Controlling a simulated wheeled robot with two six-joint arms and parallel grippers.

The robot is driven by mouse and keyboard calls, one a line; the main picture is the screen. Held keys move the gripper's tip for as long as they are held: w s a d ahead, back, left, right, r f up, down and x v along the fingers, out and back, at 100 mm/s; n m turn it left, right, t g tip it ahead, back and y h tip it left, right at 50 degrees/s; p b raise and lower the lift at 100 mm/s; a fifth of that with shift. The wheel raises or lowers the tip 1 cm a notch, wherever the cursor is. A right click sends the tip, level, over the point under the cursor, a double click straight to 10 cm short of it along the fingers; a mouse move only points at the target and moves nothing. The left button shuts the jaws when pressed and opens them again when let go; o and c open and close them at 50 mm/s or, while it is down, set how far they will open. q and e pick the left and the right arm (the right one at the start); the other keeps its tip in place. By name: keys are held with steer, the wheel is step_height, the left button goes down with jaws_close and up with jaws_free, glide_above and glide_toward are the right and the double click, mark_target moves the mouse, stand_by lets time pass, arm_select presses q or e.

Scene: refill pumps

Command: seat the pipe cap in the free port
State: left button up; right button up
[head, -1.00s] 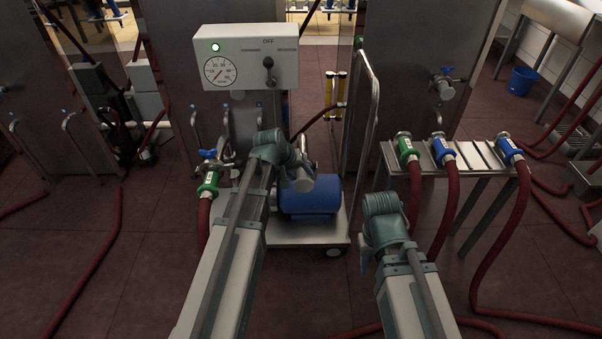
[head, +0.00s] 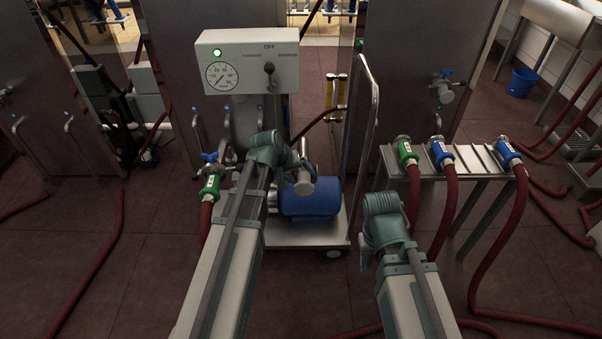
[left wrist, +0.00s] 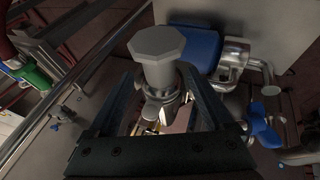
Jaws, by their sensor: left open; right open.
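A grey piece with an octagonal flat end (left wrist: 158,55), possibly the pipe cap, stands between the fingers of my left gripper (left wrist: 165,95) in the left wrist view. The fingers are open on either side of it; I cannot tell whether they touch it. In the head view a grey cylinder (head: 303,184) shows beside the end of my left arm, in front of the blue pump motor (head: 312,200). The left fingers are largely hidden there. I cannot identify the free port. My right arm's end is at the lower middle; its gripper fingers are hidden.
The motor sits on a wheeled cart (head: 300,236) with a tall handle. A control box (head: 248,60) with a gauge stands above it. A green hose coupling (head: 210,184) is left of the pump. A bench (head: 477,158) at right holds green and blue couplings on red hoses.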

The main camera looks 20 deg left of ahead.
arm_select(q)
steer(key=p+v, duration=0.9)
steer(key=v, duration=0.2)
steer(key=shift+s+r, duration=0.2)
steer(key=shift+r, duration=0.1)
steer(key=s+d+r+m+g+y+p, duration=0.4)
steer(key=s+d+r+m+p, duration=0.3)
steer(key=s+d+r+p, duration=0.9)
steer(key=s+g+p, duration=0.1)
steer(key=s+p, duration=0.1)
steer(key=p, duration=0.1)
steer(key=shift+d+r+m+g+p, duration=0.25)
steer(key=shift+d+m+g+p, duration=0.05)
steer(key=shift+m+g, duration=0.1)
